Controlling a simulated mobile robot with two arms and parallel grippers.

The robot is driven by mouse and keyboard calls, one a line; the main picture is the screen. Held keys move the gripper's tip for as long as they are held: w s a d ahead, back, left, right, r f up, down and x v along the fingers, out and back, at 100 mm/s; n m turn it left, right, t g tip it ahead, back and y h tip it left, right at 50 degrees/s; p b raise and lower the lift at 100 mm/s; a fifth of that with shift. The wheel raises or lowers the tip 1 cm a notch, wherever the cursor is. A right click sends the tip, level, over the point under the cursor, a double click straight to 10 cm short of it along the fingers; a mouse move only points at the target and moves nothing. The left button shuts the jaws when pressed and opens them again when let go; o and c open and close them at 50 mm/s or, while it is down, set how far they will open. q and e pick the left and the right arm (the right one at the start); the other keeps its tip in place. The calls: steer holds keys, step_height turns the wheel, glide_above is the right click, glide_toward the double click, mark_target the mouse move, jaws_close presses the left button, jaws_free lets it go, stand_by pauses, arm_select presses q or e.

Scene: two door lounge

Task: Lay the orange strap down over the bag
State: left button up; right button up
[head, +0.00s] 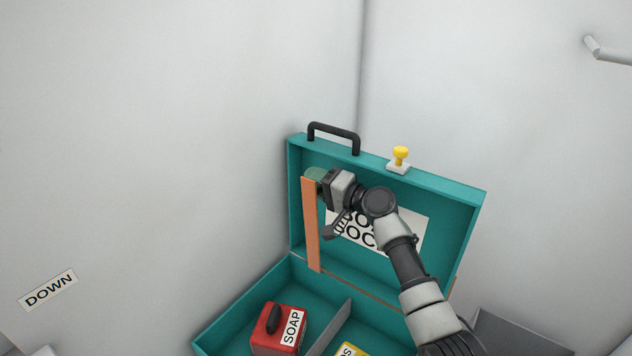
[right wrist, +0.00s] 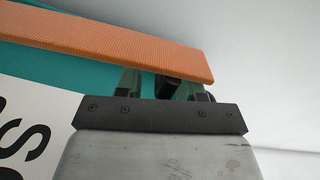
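The orange strap (head: 311,235) stands upright along the left side of the raised lid of the teal bag (head: 460,215), its lower end at the hinge side. It crosses the top of the right wrist view (right wrist: 110,42). My right gripper (head: 317,175) is at the strap's upper end, in front of the lid. In the right wrist view its two greenish fingers (right wrist: 160,84) stand apart and pass behind the strap, whose edge hides their tips. I see nothing held between them. Contact with the strap cannot be told. My left gripper is not in view.
The bag's open bottom holds a red SOAP container (head: 272,331) and a partly cut-off yellow item (head: 352,350), split by a grey divider (head: 330,328). A black handle (head: 335,133) and a yellow-topped knob (head: 401,157) sit on the lid's top edge. Pale walls stand close behind.

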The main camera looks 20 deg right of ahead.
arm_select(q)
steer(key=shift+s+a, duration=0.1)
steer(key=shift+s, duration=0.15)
arm_select(e)
jaws_close()
steer(key=shift+s+a, duration=0.1)
steer(key=shift+a, duration=0.05)
